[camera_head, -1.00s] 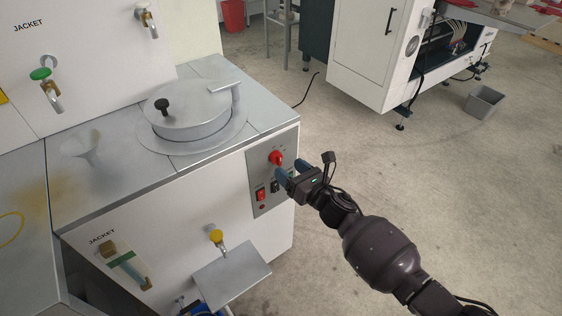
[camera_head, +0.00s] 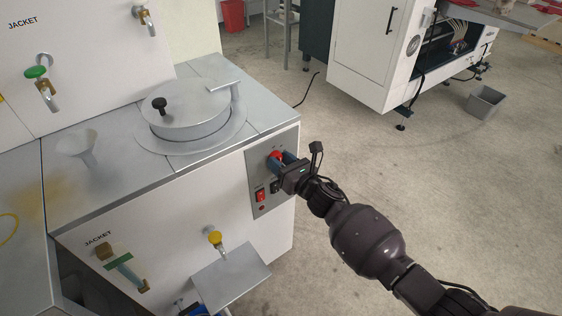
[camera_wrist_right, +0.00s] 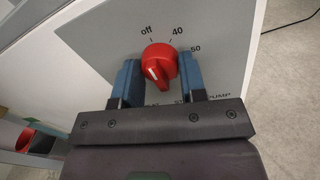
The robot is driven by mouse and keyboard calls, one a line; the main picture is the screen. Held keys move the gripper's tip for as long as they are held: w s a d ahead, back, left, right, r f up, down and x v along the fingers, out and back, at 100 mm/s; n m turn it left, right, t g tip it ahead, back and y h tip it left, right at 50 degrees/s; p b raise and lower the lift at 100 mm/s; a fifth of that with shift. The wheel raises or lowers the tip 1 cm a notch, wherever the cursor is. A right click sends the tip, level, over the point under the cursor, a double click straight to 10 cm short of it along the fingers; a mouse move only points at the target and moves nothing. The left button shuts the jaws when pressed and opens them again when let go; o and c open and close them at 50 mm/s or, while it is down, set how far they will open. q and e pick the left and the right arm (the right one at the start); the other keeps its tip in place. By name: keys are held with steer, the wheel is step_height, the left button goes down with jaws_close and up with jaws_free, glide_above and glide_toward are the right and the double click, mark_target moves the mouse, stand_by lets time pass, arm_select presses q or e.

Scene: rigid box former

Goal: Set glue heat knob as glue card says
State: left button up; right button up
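The red glue heat knob (camera_wrist_right: 160,65) sits on a grey control panel (camera_head: 258,160) at the tank's right end; it also shows in the head view (camera_head: 276,155). The wrist view shows "off", "40" and "50" printed around it; lower labels are partly hidden by my gripper. The white mark on the knob points down and slightly left in that view. My right gripper (camera_head: 281,161) has its blue fingers on either side of the knob, spread about as wide as it; firm contact cannot be made out. My left gripper and the glue card are not in view.
Below the knob are a red switch (camera_head: 260,194) and a dark switch partly behind my gripper. A lidded pot (camera_head: 190,112) and a funnel (camera_head: 78,145) are on the tank top. A yellow-handled tap (camera_head: 215,238) hangs above a metal shelf (camera_head: 232,278).

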steer(key=shift+c, duration=0.6)
